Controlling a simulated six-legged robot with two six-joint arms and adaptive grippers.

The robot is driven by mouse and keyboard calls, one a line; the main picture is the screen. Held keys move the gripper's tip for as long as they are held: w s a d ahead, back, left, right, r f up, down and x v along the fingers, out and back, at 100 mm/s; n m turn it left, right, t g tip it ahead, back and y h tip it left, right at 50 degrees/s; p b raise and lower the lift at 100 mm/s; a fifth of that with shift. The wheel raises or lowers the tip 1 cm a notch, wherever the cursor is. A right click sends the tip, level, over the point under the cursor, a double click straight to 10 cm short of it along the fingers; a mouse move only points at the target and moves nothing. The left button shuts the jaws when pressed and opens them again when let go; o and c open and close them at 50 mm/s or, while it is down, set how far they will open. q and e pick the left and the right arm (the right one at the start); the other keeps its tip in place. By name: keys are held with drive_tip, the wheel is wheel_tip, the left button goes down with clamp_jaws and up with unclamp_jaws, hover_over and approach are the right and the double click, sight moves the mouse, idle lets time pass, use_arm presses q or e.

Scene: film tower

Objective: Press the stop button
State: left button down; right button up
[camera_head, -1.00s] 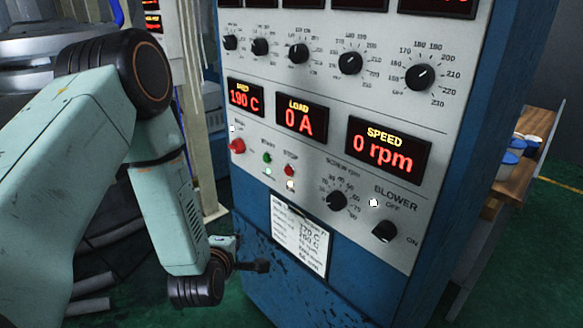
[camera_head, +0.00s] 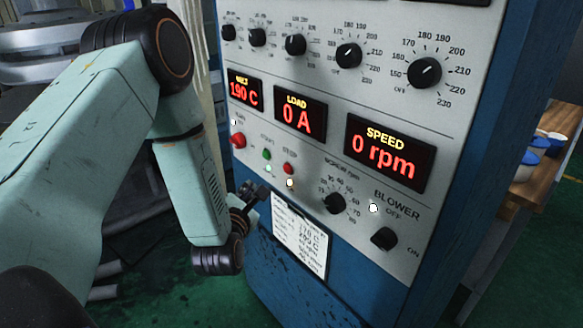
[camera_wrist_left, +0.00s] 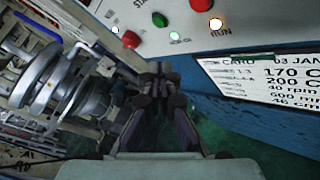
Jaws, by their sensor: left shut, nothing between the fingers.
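The stop button is the small red button (camera_head: 288,168) on the grey control panel (camera_head: 310,150), right of the green start button (camera_head: 267,154). In the left wrist view the red stop button (camera_wrist_left: 201,4) is at the top edge, with the green button (camera_wrist_left: 159,19) left of it. My left gripper (camera_head: 262,190) is shut and empty, just below and left of the stop button. Its closed fingers also show in the left wrist view (camera_wrist_left: 158,68), apart from both buttons. I do not see my right gripper.
A larger red button (camera_head: 238,140) is at the panel's left. A paper card (camera_head: 300,240) hangs below the buttons. Dials and a blower switch (camera_head: 384,238) are on the panel. A wooden bench (camera_head: 545,165) stands at the right. The displays read 0 A and 0 rpm.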

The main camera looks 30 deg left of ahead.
sight(288, 169)
use_arm(q)
drive_tip(key=w+d+b, duration=0.2)
drive_tip(key=w, duration=0.6)
drive_tip(key=shift+d+n, duration=0.4)
use_arm(e)
drive_tip(key=shift+s+a+f, duration=0.15)
drive_tip(key=shift+a+f, duration=0.05)
drive_tip(key=shift+f, duration=0.9)
use_arm(q)
drive_tip(key=shift+a+f, duration=0.15)
use_arm(e)
drive_tip(key=shift+a, duration=0.1)
